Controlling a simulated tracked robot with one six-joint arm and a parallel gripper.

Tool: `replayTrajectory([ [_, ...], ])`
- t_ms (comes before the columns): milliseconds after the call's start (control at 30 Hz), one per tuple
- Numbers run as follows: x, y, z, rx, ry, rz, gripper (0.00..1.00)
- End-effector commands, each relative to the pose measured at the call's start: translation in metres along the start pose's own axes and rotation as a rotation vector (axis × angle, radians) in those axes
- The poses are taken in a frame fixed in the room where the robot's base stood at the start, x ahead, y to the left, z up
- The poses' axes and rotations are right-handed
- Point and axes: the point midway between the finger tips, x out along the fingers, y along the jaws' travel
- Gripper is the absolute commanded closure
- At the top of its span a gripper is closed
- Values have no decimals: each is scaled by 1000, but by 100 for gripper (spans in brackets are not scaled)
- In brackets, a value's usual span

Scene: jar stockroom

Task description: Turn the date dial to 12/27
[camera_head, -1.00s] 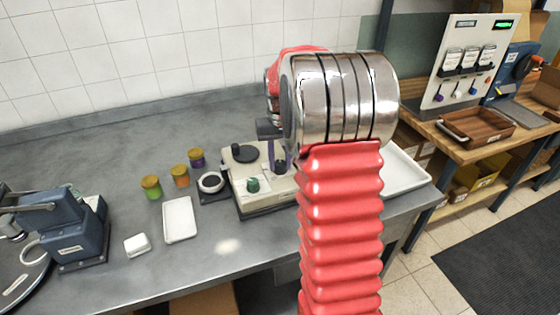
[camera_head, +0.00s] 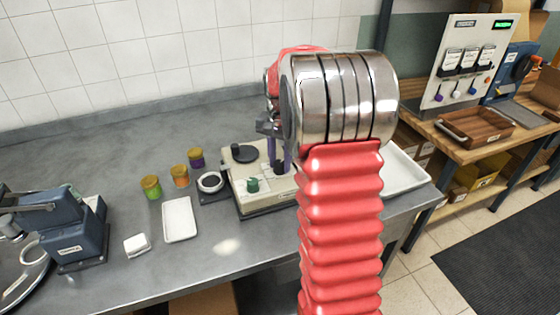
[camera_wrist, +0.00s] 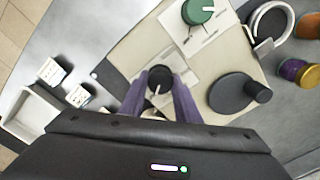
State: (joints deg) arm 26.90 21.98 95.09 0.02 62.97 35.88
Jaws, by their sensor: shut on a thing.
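A small black knob with a pale pointer line (camera_wrist: 159,75) stands on a pale label plate of the cream machine (camera_wrist: 118,75). I take it as the date dial; its markings are too small to read. The purple fingers of my gripper (camera_wrist: 160,82) are shut on its two sides. In the head view my gripper (camera_head: 279,156) reaches down over the machine (camera_head: 240,188), and my arm hides the machine's right part. A green knob (camera_wrist: 198,11) with marks around it, also seen in the head view (camera_head: 252,185), sits apart from my fingers.
A black disc with an upright handle (camera_wrist: 236,95) is close beside my fingers on the machine. A ring-shaped fixture (camera_head: 210,183), several lidded jars (camera_head: 180,177) and a white tray (camera_head: 180,220) stand left of it. Another white tray (camera_head: 405,172) lies to the right.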

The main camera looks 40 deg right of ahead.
Motion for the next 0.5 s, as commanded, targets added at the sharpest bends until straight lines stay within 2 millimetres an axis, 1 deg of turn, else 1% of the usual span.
replayTrajectory([
  [400, -1, 0, -2, 9, 4, -1, 93],
  [433, -1, 0, -2, 9, 4, -1, 70],
  [500, -1, 0, -2, 9, 4, -1, 65],
])
